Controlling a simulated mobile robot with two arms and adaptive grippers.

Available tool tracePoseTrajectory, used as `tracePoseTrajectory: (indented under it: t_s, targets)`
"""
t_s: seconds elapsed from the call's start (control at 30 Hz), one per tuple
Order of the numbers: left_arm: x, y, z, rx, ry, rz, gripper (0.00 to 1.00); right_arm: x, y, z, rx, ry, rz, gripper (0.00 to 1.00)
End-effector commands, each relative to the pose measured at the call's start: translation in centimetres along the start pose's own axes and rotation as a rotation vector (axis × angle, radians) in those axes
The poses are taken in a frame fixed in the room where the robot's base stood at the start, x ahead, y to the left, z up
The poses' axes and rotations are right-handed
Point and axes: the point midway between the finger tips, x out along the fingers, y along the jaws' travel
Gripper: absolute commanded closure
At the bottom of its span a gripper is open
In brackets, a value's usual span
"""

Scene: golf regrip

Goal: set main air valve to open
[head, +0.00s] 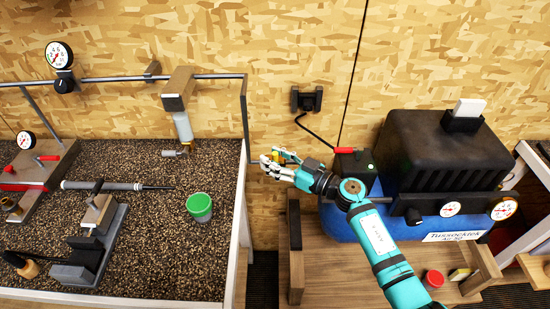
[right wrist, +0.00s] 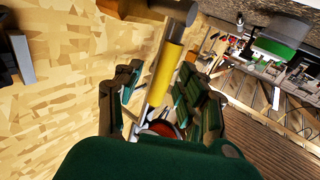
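The main air valve appears to be the yellow-handled one on the pipe between bench and compressor. Its yellow handle (head: 279,151) shows only as a small piece behind my right gripper (head: 277,166) in the head view. In the right wrist view the yellow handle (right wrist: 166,75) runs up from between the fingers of my right gripper (right wrist: 163,95) to a grey pipe end (right wrist: 166,10). The fingers stand apart on both sides of the handle, with a visible gap; contact is not clear. The handle's exact angle is hard to tell. My left gripper is out of view.
The blue compressor (head: 338,226) with a black cover (head: 420,140) and gauges stands right of the gripper. A red lever (head: 343,150) sits just right of it. The gravel-topped bench (head: 150,225), with a green-lidded cup (head: 199,206) and a club shaft (head: 110,185), is left.

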Motion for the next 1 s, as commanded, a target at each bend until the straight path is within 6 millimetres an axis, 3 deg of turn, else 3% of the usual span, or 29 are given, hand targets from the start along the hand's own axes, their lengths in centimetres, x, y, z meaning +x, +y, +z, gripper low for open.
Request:
tracePoseTrajectory:
  t_s: [0.1,0.4,1.0]
  targets:
    - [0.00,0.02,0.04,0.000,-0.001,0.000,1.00,-0.02,0.01,-0.02,0.000,0.000,0.000,0.64]
    - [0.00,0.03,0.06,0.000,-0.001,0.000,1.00,-0.05,0.01,-0.02,-0.001,0.000,0.000,1.00]
    - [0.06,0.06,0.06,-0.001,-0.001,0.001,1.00,-0.15,0.06,0.13,0.001,0.000,0.001,1.00]
